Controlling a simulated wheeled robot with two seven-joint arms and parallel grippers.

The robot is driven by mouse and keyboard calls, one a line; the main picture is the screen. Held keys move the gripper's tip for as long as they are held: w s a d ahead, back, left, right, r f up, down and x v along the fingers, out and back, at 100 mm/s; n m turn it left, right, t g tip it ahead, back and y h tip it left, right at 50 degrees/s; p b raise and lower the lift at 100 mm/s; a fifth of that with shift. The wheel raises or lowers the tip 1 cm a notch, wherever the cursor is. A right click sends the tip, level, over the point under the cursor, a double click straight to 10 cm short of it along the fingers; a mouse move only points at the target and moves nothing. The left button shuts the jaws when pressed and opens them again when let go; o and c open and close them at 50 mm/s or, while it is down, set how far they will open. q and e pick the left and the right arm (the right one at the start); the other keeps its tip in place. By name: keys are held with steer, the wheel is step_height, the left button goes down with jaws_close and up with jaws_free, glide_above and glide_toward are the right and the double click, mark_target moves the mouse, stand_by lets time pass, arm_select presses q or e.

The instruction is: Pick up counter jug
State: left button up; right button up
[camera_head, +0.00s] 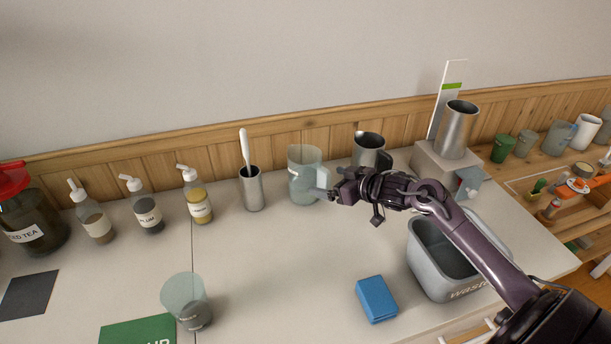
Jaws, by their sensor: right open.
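A clear jug (304,172) with a handle on its right side stands upright on the counter (290,260), towards the back wall. A dark metal pitcher (369,149) stands to its right, partly hidden behind my right arm. My right gripper (334,194) is open, with its fingertips at the clear jug's handle side. I cannot tell whether the fingers touch the handle or surround it. My left gripper does not show.
A metal cup with a white stirrer (252,188) stands left of the jug. Pump bottles (196,199) line the left. A grey waste bin (432,262), a blue block (376,299) and a clear cup (186,300) sit in front. The middle counter is clear.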

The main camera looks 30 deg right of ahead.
mark_target(309, 178)
steer(key=x, duration=0.4)
steer(key=shift+w+a+p, duration=0.1)
steer(key=shift+p, duration=0.2)
steer(key=shift+r, duration=0.1)
jaws_close()
stand_by(0.4)
stand_by(0.6)
steer(key=shift+r, duration=0.15)
